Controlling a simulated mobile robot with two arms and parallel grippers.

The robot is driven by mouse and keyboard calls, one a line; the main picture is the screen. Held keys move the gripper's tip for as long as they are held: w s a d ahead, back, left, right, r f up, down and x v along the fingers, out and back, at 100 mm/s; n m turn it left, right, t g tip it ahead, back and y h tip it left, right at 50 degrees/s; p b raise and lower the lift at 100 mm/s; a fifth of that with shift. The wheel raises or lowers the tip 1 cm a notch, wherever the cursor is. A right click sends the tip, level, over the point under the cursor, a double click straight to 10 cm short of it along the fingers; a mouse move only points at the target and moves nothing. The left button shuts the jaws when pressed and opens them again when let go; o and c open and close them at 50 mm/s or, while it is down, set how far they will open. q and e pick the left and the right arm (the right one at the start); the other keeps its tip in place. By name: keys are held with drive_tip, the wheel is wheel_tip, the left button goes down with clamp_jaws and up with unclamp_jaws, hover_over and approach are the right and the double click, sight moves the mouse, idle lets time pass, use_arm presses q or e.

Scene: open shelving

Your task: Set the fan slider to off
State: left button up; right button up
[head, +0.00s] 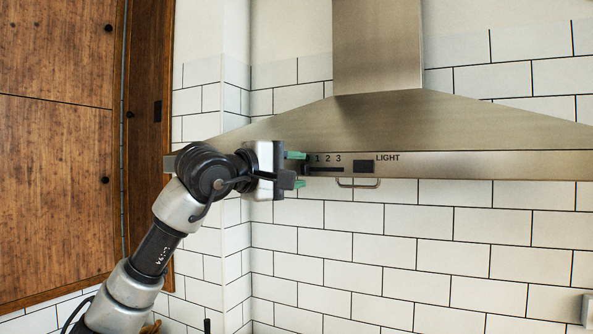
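The range hood (470,163) is brushed metal, with a control strip on its front edge. The fan slider's dark horizontal track (328,169) runs below the labels 1, 2 and 3. A small dark piece, perhaps the slider knob (306,168), shows at the track's left end. My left gripper (297,170) is at that left end, with its green-tipped fingers apart, one above the other. The gripper covers the strip left of the 1, so any label there is hidden. I cannot tell whether it touches the knob. My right gripper is out of view.
A dark square light switch (363,167) marked LIGHT is right of the slider. A thin metal handle (358,184) hangs below the hood's edge. Wooden cabinets (55,180) stand at the left. White tiled wall (430,260) fills the space below the hood.

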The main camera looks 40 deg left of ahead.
use_arm(q)
drive_tip(key=shift+o, duration=0.5)
drive_tip(key=shift+s, duration=0.1)
drive_tip(key=s+a+b, duration=0.1)
drive_tip(key=s+b, duration=0.2)
drive_tip(key=s, duration=0.7)
drive_tip(key=shift+s+a+b, duration=0.25)
drive_tip(key=shift+a+b, duration=0.15)
